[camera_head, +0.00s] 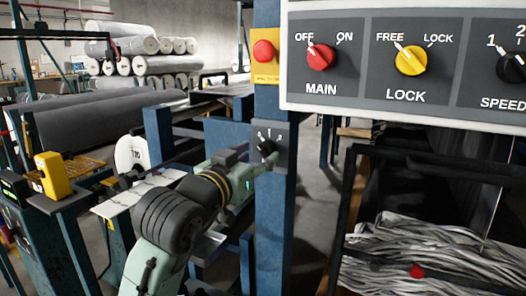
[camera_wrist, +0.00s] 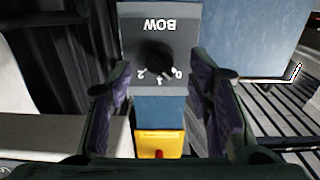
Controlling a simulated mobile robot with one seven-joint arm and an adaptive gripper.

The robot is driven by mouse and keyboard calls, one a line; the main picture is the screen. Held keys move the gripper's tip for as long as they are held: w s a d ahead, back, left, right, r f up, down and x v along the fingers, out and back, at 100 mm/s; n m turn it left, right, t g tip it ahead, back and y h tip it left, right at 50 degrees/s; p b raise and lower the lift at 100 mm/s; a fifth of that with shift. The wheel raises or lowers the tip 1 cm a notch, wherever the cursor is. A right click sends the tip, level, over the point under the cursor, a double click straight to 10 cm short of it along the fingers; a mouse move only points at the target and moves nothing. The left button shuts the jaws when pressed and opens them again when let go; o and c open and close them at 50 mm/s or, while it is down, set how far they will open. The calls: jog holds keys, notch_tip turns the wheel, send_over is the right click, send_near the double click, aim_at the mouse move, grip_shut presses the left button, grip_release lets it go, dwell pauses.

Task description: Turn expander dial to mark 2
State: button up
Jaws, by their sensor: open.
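A black dial knob (camera_head: 265,149) sits on a small grey plate (camera_head: 283,160) fixed to a blue post. In the wrist view the picture is upside down, and the plate (camera_wrist: 185,20) reads BOW; no expander label is readable. The knob (camera_wrist: 155,55) has marks 0, 1 and 2 beside it. A light pointer seems to lie towards 0, but this is hard to tell. My gripper (camera_wrist: 162,82) is open, with one finger on each side of the plate and knob. In the head view my gripper (camera_head: 258,168) is close to the plate, partly hidden by my arm.
A red button (camera_head: 264,52) on a yellow plate is higher on the post (camera_head: 274,225). A panel (camera_head: 372,100) with MAIN, LOCK and SPEED knobs fills the upper right. A bin of grey strips (camera_head: 430,255) stands lower right. Grey rolls (camera_head: 110,125) lie at left.

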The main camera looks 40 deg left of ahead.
aim_at(262, 153)
jog(key=shift+x, duration=1.55)
grip_shut()
